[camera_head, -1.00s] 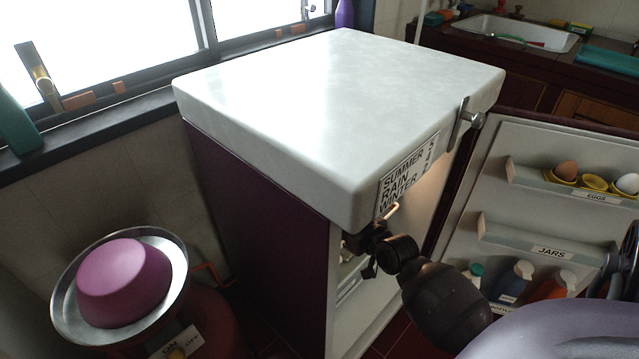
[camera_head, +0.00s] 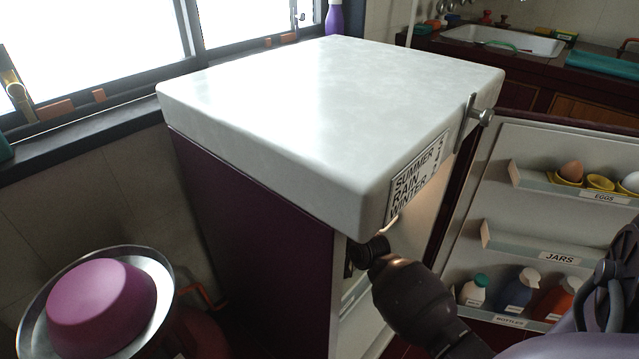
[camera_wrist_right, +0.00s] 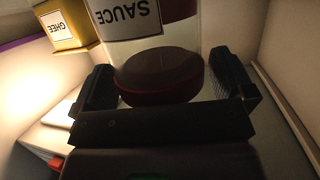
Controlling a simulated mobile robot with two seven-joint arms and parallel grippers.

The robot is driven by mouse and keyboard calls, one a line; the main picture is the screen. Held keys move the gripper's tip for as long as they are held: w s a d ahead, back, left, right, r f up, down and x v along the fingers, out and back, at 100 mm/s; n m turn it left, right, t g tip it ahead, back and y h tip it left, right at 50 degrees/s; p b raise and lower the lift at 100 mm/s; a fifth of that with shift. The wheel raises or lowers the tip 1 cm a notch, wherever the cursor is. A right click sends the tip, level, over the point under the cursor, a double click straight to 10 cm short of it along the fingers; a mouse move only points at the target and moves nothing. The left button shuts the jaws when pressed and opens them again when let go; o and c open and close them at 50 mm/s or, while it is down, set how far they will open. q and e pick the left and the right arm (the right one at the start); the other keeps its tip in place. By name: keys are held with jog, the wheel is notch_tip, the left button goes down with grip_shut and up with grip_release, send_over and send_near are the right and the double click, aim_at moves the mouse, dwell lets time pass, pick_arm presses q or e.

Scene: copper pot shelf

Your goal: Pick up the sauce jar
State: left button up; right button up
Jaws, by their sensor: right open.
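In the right wrist view, the sauce jar (camera_wrist_right: 182,20) has a white label reading SAUCE, upside down in this picture, and a dark red lid (camera_wrist_right: 160,78). My right gripper (camera_wrist_right: 166,85) is open, with one finger on each side of the lid. A gap shows at the right finger; at the left finger I cannot tell whether it touches. In the head view, my right arm reaches into the fridge (camera_head: 250,225), and the fridge hides its gripper and the jar. My left gripper is not in view.
A yellow ghee container (camera_wrist_right: 68,25) stands left of the jar in the wrist view, near the fridge wall. The open fridge door (camera_head: 520,150) holds eggs and bottles on its racks.

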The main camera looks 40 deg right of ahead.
jog(key=shift+w, duration=0.15)
jog(key=c, duration=1.4)
jog(key=shift+r, duration=0.1)
